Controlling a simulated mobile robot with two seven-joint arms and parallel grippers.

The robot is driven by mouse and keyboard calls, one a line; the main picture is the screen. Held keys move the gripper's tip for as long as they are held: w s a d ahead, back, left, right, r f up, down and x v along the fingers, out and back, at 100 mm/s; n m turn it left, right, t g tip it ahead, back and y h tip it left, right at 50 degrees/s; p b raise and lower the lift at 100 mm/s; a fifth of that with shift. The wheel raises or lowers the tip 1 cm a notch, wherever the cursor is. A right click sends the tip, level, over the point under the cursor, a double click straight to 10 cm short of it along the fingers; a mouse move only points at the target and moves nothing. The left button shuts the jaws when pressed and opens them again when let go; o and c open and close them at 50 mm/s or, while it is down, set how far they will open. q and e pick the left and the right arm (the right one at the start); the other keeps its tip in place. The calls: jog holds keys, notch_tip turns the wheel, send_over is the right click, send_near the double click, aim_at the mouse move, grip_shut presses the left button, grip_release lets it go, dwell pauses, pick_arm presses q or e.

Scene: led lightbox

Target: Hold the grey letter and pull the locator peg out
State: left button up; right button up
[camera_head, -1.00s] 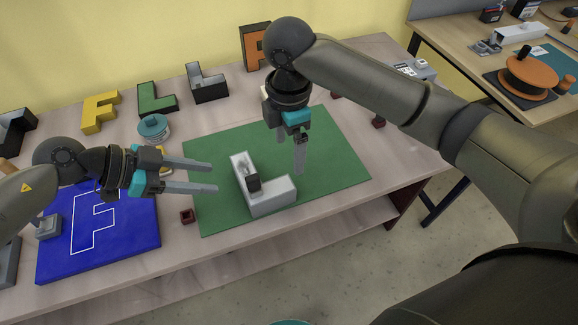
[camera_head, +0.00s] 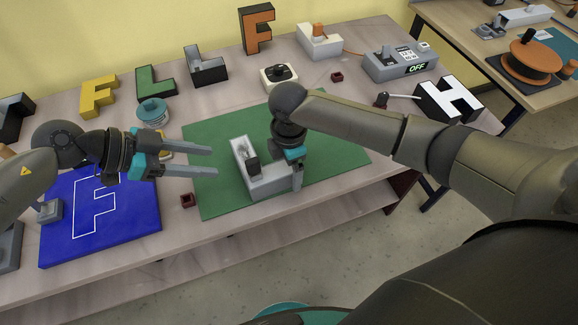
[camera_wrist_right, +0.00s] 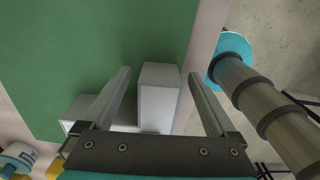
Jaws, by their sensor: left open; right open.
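The grey letter (camera_head: 270,183), L-shaped, lies on the green mat (camera_head: 225,200). A dark upright piece, seemingly the locator peg (camera_head: 252,165), stands in the letter near its corner. My right gripper (camera_head: 297,180) points down at the letter's right end, open. In the right wrist view its fingers (camera_wrist_right: 160,75) are apart, one on each side of the letter's end (camera_wrist_right: 160,100); I cannot tell whether they touch it. The peg cannot be made out there. My left gripper (camera_head: 213,161) is open and empty, left of the letter, its fingers pointing right towards it.
A blue board (camera_head: 130,225) with a white F outline lies at the left. Small dark red blocks (camera_head: 187,200) lie on the table. Finished letters stand along the back, with a white-and-black H (camera_head: 448,100) and a grey box reading OFF (camera_head: 400,65) at right.

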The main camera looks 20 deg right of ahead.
grip_shut()
dwell(0.8)
grip_release()
notch_tip(320, 180, up, 12)
dwell(0.7)
